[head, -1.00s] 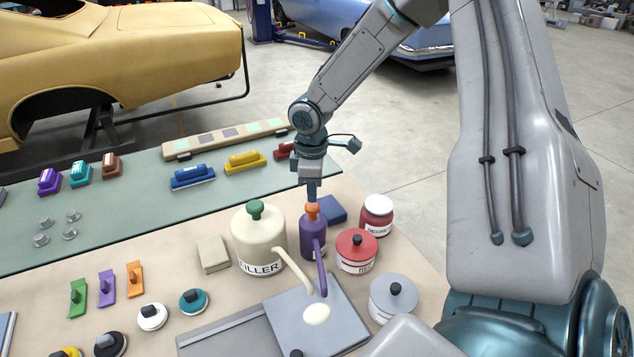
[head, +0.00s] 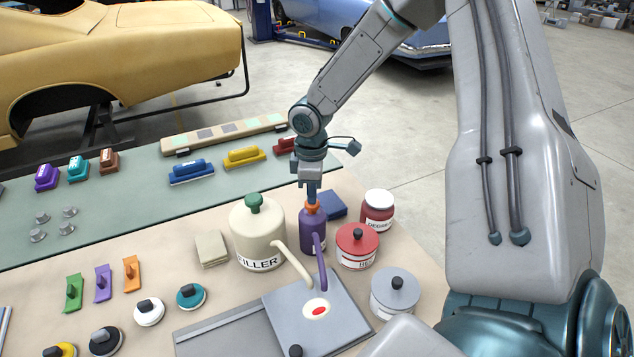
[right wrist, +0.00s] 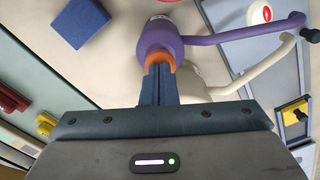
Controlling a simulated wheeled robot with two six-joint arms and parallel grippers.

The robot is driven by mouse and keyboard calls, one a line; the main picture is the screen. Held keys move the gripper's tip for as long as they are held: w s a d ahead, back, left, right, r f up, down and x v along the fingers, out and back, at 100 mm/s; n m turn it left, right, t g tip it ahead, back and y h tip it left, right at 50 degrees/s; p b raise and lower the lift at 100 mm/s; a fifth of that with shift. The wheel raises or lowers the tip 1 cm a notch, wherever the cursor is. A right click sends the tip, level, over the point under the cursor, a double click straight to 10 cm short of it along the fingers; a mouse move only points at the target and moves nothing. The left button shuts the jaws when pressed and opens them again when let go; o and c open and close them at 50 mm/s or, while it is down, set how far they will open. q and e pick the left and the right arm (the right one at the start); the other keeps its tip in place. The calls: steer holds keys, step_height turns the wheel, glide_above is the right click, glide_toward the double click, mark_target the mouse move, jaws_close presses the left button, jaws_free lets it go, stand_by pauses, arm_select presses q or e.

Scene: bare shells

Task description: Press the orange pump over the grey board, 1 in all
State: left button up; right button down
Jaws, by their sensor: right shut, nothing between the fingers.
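The purple bottle (head: 312,234) with the orange pump (head: 312,208) on top stands upright on the table, its purple spout reaching over the grey board (head: 340,299). My right gripper (head: 312,195) is shut and empty, with its fingertips on top of the orange pump. In the right wrist view the shut fingers (right wrist: 158,75) meet the orange pump (right wrist: 157,59). A cream blob (head: 317,309) with a red spot (head: 320,311) in it lies on the board under the spout ends. My left gripper is not in view.
A cream filler bottle (head: 257,236) with a green pump stands close left, its spout also over the board. Red tins (head: 357,248) and a grey tin (head: 395,293) stand to the right. A blue block (head: 333,206) lies behind.

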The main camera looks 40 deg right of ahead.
steer(key=shift+f, duration=0.3)
steer(key=shift+s, duration=0.1)
steer(key=shift+r+p, duration=1.1)
steer(key=shift+r, duration=0.5)
steer(key=shift+r, duration=0.1)
step_height(320, 180, up, 6)
steer(key=p, duration=0.4)
steer(key=shift+p, duration=0.3)
